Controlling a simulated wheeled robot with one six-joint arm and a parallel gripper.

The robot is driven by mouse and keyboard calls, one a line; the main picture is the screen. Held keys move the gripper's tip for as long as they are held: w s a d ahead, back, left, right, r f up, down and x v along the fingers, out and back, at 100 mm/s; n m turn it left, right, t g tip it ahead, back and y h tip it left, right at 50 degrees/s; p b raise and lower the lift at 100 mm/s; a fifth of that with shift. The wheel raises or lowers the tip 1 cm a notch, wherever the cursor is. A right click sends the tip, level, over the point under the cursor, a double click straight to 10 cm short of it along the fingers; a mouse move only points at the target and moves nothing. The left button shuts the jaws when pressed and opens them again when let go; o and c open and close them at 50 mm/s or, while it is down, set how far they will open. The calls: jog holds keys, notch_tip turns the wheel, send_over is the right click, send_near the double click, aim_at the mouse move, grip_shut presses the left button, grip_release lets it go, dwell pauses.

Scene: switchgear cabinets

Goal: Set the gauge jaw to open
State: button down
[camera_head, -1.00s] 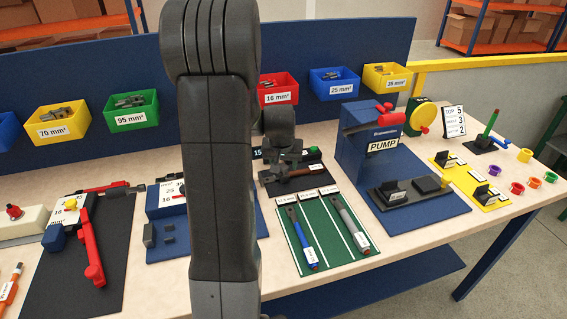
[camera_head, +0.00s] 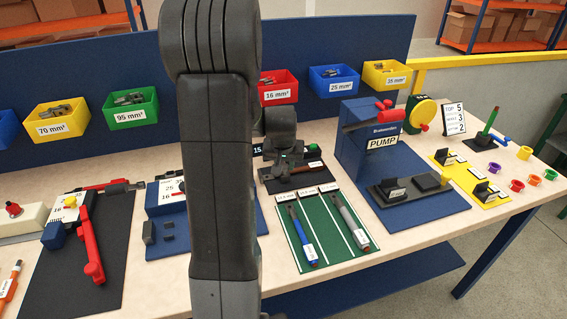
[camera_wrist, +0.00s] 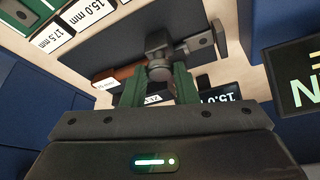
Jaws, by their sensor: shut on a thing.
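The gauge (camera_head: 292,183) sits on a dark base at the back middle of the bench, partly hidden behind my arm in the head view. In the head view my gripper (camera_head: 283,152) is low over the gauge. The jaw's exact opening cannot be told.
A green mat (camera_head: 325,232) with a blue-handled and a grey-handled tool lies in front of the gauge. The blue pump unit (camera_head: 372,150) stands close on the right. A dark display (camera_wrist: 228,104) reading 15.0 is beside the gauge. Bins (camera_head: 278,88) hang behind.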

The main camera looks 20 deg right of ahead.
jog(key=shift+s, duration=0.9)
jog(key=shift+a, duration=0.1)
jog(key=c, duration=1.1)
grip_release()
jog(key=shift+s, duration=0.1)
jog(key=shift+c, duration=0.2)
jog(key=b+v, duration=0.1)
jog(key=v, duration=1.2)
jog(key=shift+r, duration=0.4)
jog(key=shift+s, duration=0.1)
